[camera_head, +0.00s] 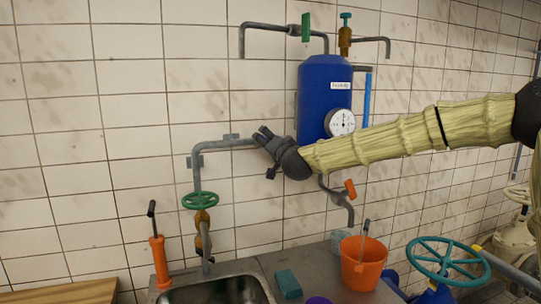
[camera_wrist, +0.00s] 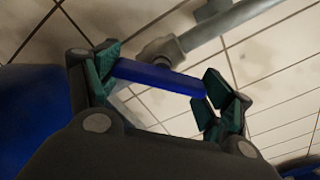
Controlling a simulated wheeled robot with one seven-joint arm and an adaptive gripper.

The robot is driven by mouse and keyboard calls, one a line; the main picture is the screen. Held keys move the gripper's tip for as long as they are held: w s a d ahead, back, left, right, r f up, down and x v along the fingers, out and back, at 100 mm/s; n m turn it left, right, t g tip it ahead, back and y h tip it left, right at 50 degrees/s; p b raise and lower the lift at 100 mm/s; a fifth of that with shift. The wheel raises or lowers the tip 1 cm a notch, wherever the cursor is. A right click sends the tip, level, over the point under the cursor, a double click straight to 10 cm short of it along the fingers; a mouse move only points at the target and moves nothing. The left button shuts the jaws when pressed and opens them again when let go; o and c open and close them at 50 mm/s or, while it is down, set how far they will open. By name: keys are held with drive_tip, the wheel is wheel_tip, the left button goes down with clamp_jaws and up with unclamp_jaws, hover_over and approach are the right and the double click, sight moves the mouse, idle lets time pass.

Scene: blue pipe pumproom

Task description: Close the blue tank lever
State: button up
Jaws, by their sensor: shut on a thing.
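The blue tank (camera_head: 318,88) is fixed to the tiled wall, with a white label and a round dial gauge (camera_head: 341,122) on its front. My gripper (camera_head: 265,135) is at the tank's left side, near the grey pipe. In the wrist view, my gripper (camera_wrist: 160,80) is shut on the blue lever (camera_wrist: 158,78), which spans between its green-padded fingers. The lever sits in front of a grey pipe joint (camera_wrist: 162,52). The lever is hidden by my gripper in the head view. The blue tank surface also fills the left of the wrist view (camera_wrist: 25,115).
A green lever (camera_head: 306,27) and a brass valve (camera_head: 345,38) are above the tank. An orange lever (camera_head: 350,188) is below it. A green handwheel (camera_head: 200,200) is on the left pipe. An orange bucket (camera_head: 362,268) and a sink (camera_head: 222,292) are below.

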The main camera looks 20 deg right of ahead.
drive_tip(key=m+b, duration=0.4)
drive_tip(key=shift+d+f+m, duration=0.15)
drive_tip(key=shift+f+m, duration=0.15)
drive_tip(key=shift+r+m+b, duration=0.1)
drive_tip(key=shift+m+b, duration=1.35)
drive_tip(key=shift+m, duration=0.05)
drive_tip(key=o, duration=1)
drive_tip(key=s, duration=1.2)
drive_tip(key=shift+d, duration=0.2)
